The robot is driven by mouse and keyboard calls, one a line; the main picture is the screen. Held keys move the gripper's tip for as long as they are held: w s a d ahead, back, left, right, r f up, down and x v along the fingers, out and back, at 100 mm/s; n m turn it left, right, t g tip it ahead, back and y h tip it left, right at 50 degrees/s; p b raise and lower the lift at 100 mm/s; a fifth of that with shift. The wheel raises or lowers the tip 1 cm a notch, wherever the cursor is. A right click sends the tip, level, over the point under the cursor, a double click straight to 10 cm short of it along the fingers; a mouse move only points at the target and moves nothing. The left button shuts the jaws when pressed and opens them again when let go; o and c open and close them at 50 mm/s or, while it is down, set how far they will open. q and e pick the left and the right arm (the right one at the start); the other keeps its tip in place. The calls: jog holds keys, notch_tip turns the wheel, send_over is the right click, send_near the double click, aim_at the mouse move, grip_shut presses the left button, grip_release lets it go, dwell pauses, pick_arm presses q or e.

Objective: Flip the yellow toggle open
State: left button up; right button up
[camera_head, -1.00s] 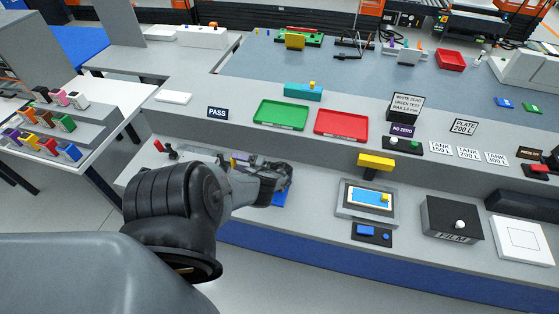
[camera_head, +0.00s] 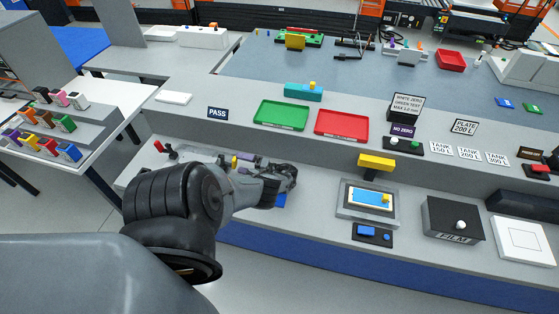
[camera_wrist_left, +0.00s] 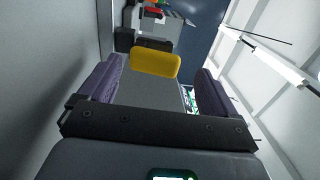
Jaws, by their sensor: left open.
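The yellow toggle (camera_head: 376,161) is a wide yellow block on a dark post, on the lower counter right of my left gripper in the head view. In the left wrist view, a yellow block (camera_wrist_left: 155,62), which looks like this toggle, shows beyond and between the finger lines. My left gripper (camera_head: 290,178) is open and points right, with a gap between it and the toggle. The left wrist view shows its two dark fingers (camera_wrist_left: 155,82) spread with nothing held. My right gripper is not in view.
A screen panel (camera_head: 369,199) and a blue-button box (camera_head: 373,235) stand below the toggle. A black FILM box (camera_head: 454,220) is to the right. Green (camera_head: 281,114) and red (camera_head: 341,124) trays lie on the upper shelf. The counter just left of the toggle looks clear.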

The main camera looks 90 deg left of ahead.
pick_arm(q)
jog(key=shift+b+v, duration=0.45)
jog(key=shift+v, duration=2.3)
